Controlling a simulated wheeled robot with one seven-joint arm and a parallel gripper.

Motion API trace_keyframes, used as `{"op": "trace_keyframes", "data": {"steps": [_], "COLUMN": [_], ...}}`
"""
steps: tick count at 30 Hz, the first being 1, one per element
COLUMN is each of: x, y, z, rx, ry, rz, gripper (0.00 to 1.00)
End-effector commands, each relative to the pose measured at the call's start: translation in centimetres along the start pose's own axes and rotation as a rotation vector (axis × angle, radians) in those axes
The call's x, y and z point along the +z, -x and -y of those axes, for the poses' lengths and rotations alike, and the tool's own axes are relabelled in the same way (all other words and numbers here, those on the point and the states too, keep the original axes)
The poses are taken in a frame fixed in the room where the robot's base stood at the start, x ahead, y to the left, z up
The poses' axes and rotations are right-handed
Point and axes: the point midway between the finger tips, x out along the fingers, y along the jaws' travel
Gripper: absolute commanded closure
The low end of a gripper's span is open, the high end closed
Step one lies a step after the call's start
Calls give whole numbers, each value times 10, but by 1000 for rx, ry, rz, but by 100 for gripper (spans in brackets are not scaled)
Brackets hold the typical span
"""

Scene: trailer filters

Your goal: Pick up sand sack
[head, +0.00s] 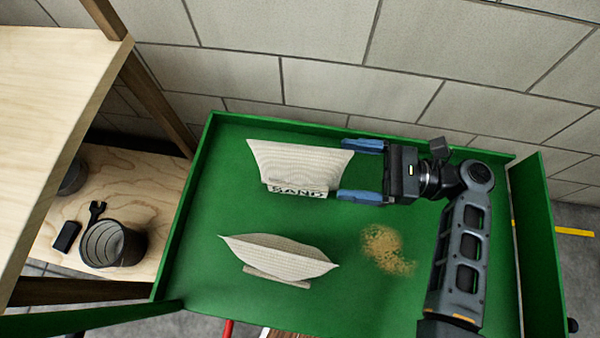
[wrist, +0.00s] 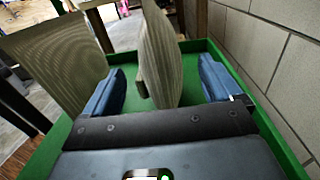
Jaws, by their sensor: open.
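A pale woven sand sack (head: 295,163) stands upright at the back of the green trailer bed, with "SAND" printed low on it. A second pale sack (head: 278,255) stands nearer the front. My gripper (head: 342,170) is open at the right end of the back sack, one blue finger on the wall side and one on the near side. In the wrist view, the back sack (wrist: 158,55) rises between the spread fingers, with a gap on each side. The front sack (wrist: 62,62) is outside the fingers, on the left.
The green trailer (head: 215,200) has low raised walls, and a block wall (head: 330,95) stands close behind it. Spilled sand (head: 387,248) lies on the bed below my gripper. A wooden shelf (head: 150,195) on the left holds a dark round pot (head: 113,245) and small dark items.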

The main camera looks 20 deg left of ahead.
Motion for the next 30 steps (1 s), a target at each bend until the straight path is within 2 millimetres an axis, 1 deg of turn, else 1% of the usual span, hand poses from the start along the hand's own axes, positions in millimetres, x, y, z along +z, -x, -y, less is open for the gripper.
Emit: {"op": "trace_keyframes", "data": {"steps": [10, 14, 18, 21, 27, 28, 30], "x": [-4, -9, -8, -8, -7, -7, -7], "y": [-35, -54, -70, -76, -76, -76, -76], "z": [-2, -2, -2, -2, -2, -2, -2], "rx": [3, 5, 3, 2, 1, 1, 1], "ry": [-1, 0, 0, -1, -1, 0, 0], "rz": [0, -1, 0, 0, 0, 0, 0], "gripper": [8, 8, 8, 8, 8, 9, 16]}}
